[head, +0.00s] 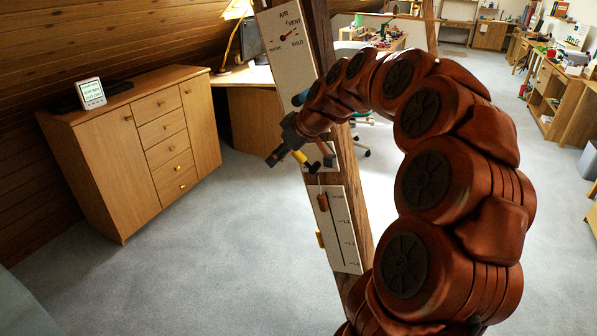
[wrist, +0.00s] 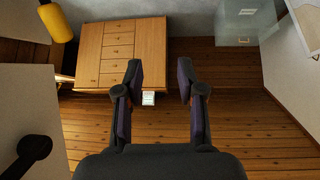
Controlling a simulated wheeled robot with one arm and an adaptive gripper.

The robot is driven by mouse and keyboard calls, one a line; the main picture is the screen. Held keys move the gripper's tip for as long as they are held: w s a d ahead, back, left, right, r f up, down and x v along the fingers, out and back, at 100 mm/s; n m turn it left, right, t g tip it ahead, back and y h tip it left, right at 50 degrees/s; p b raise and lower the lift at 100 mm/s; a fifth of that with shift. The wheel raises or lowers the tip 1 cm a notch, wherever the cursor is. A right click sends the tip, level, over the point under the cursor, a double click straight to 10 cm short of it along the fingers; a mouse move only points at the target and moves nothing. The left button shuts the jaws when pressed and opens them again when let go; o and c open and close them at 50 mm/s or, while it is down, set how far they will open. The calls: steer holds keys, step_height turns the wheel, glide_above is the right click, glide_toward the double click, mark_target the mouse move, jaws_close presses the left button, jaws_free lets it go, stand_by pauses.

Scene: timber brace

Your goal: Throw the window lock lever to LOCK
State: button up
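A yellow-gripped lever (head: 304,160) sticks out from a small pale plate (head: 322,157) on the timber post. I take it to be the window lock lever; no LOCK lettering is readable, and my gripper and arm partly cover the plate. In the wrist view the yellow grip (wrist: 57,22) is at the upper left, outside my fingers. My gripper (head: 272,160) is in front of the post, just left of the lever and apparently apart from it. In the wrist view my gripper (wrist: 160,70) is open, with nothing between its fingers.
A dial panel (head: 288,45) marked AIR, VENT and SHUT is above on the post, and a slider panel (head: 339,228) is below. A dark round knob (wrist: 33,147) shows close at the lower left. A wooden cabinet (head: 140,145) stands left; the carpet between is clear.

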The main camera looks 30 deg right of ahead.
steer(key=t+h+b, duration=0.2)
glide_toward(301, 154)
steer(key=x, duration=0.4)
steer(key=shift+p+x, duration=0.55)
steer(key=shift+x, duration=3.05)
steer(key=shift+a, duration=0.1)
jaws_close()
